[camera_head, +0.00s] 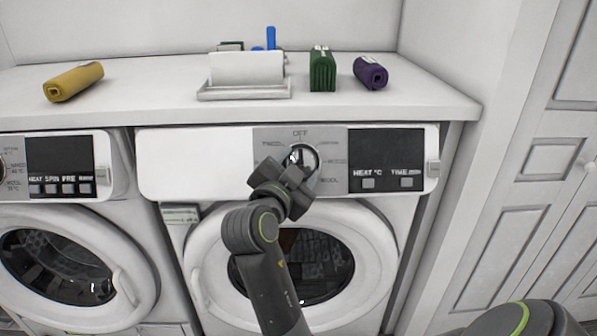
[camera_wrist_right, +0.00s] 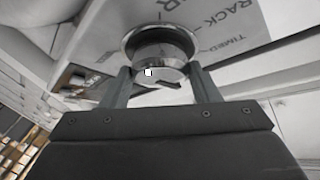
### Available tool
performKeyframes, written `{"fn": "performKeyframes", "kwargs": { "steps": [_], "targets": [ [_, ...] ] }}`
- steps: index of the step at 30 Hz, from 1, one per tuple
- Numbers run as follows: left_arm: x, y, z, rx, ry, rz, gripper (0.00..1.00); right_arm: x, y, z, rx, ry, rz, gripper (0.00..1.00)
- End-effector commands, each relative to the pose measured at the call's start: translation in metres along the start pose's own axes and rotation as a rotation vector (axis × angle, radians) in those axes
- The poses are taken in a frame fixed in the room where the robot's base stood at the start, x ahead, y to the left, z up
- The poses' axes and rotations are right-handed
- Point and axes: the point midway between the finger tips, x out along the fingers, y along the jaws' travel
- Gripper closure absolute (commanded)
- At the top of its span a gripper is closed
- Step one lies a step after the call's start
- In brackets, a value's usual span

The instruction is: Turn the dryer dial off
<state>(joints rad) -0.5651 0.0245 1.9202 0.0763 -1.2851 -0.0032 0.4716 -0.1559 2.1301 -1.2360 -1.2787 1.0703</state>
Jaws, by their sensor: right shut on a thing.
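The dryer dial (camera_head: 312,156) is a round knob with a dark rim on the grey label panel of the right-hand machine, with the word OFF printed above it. My right gripper (camera_head: 295,168) reaches it from below and partly covers it. In the right wrist view the silver knob (camera_wrist_right: 160,38) sits between the two fingers of my right gripper (camera_wrist_right: 162,82), which are shut on its sides. A small white mark shows on the knob's lower edge there. The dial's exact setting is hard to tell. My left gripper is not in view.
The dryer's dark display (camera_head: 386,150) is right of the dial. A second machine (camera_head: 70,255) stands at the left. The counter (camera_head: 150,88) above holds a yellow rolled towel (camera_head: 74,80), a white tray (camera_head: 245,94), a green item (camera_head: 322,70) and a purple roll (camera_head: 371,73). White cabinet doors (camera_head: 520,200) stand at the right.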

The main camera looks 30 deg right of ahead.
Motion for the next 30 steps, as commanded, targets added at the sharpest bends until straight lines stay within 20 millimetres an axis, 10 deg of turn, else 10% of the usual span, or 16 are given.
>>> {"fn": "performKeyframes", "kwargs": {
  "steps": [21, 22, 30],
  "targets": [
    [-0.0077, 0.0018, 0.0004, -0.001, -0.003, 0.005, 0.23, 0.0001, -0.0004, 0.0004, 0.056, -0.005, 0.041, 0.67],
    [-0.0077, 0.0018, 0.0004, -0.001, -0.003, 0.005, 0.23, 0.0001, -0.0004, 0.0004, 0.056, -0.005, 0.041, 0.41],
    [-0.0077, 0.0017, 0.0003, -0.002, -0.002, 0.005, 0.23, 0.0001, -0.0006, 0.0001, 0.057, -0.004, 0.04, 0.23]
  ]
}}
